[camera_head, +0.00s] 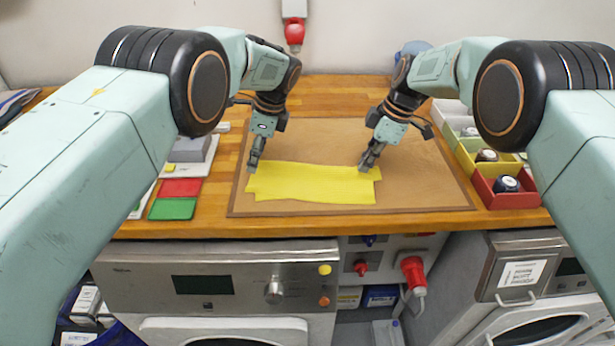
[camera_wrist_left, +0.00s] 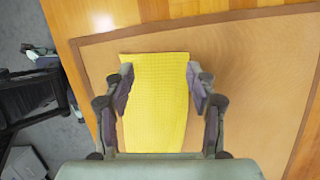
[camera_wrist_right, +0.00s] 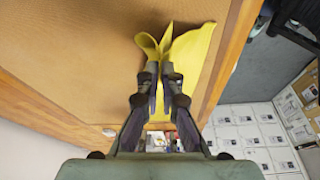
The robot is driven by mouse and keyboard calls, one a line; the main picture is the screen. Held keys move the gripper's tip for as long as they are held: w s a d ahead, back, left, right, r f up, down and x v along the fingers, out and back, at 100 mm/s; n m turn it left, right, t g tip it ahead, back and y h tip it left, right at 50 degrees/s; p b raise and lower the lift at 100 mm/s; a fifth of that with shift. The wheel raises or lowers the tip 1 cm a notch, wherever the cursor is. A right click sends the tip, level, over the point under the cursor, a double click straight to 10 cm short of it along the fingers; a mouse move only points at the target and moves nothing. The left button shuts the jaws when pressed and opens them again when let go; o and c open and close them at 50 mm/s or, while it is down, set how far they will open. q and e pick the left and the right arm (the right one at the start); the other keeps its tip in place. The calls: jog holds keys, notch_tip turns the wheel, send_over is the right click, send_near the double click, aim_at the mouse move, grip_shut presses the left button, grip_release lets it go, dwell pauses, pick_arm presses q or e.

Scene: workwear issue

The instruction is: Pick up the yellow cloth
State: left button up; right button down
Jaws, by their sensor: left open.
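The yellow cloth (camera_head: 312,184) lies on the brown mat (camera_head: 330,137), mostly flat, with its long side across the mat. It also shows in the left wrist view (camera_wrist_left: 155,105) and in the right wrist view (camera_wrist_right: 192,55). My left gripper (camera_head: 254,167) is over the cloth's left end; in the left wrist view its fingers (camera_wrist_left: 158,85) are wide apart with cloth visible between them. My right gripper (camera_head: 367,164) is at the cloth's right end. In the right wrist view its fingertips (camera_wrist_right: 166,68) are together, with the cloth pinched and bunched up in folds between them.
Red (camera_head: 181,187) and green (camera_head: 172,208) flat pieces lie left of the mat. A red bin (camera_head: 497,199) and a yellow bin (camera_head: 466,158) with round items stand at the right. The wooden counter's front edge (camera_head: 290,228) is close to the mat.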

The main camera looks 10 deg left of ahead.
jog(key=c, duration=1.5)
grip_release()
jog(key=shift+o, duration=0.5)
jog(key=o, duration=0.5)
jog(key=shift+o, duration=0.2)
jog(key=o, duration=0.7)
jog(key=shift+c, duration=0.2)
